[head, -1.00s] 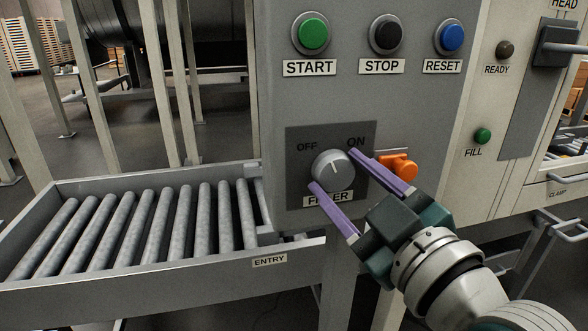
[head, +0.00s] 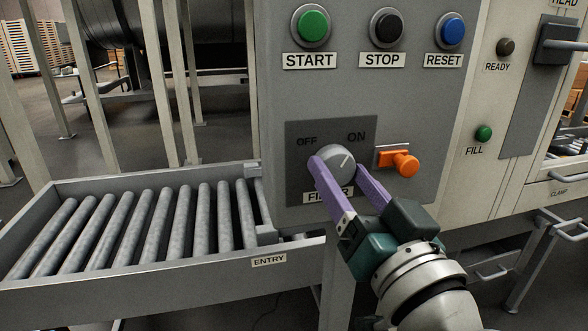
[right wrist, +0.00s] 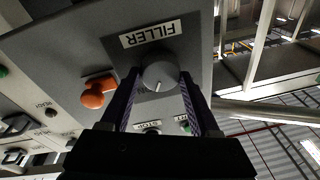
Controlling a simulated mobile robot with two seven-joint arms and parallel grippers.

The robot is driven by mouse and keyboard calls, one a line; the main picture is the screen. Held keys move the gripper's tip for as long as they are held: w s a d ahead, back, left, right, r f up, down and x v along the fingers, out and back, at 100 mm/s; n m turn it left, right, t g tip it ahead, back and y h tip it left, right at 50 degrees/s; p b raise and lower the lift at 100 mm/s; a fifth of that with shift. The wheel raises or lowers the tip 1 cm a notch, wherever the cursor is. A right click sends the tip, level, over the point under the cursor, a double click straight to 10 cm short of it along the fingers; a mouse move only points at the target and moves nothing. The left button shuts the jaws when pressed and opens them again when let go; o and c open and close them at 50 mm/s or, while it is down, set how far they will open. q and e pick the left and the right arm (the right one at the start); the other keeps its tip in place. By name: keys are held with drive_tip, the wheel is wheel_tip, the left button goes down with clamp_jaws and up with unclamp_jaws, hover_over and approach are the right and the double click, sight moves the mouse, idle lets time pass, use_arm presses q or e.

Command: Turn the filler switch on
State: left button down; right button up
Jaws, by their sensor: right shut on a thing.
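The filler switch (head: 338,162) is a round grey knob on a dark plate between the OFF and ON labels. Its white pointer line tilts up and right, toward ON. My right gripper (head: 338,167) is shut on the knob, with one purple finger on its left side and the other on its lower right. The right wrist view shows the knob (right wrist: 160,74) between the fingers, below the FILLER label. In the head view a finger partly covers that label. My left gripper is not in view.
An orange handle (head: 403,163) sticks out just right of the knob, near my fingers. START (head: 313,26), STOP (head: 386,28) and RESET (head: 452,31) buttons sit above. A roller conveyor (head: 140,232) is at left.

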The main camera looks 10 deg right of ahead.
drive_tip(key=shift+a+m+h, duration=0.1)
drive_tip(key=shift+m+h, duration=0.3)
drive_tip(key=shift+m, duration=1.5)
drive_tip(key=o, duration=1.4)
drive_tip(key=shift+c, duration=0.2)
drive_tip(key=s+f, duration=0.1)
drive_tip(key=s, duration=0.9)
drive_tip(key=shift+d+f+b, duration=0.2)
drive_tip(key=shift+f+b, duration=0.15)
drive_tip(key=shift+b, duration=0.1)
drive_tip(key=shift+w+a, duration=0.1)
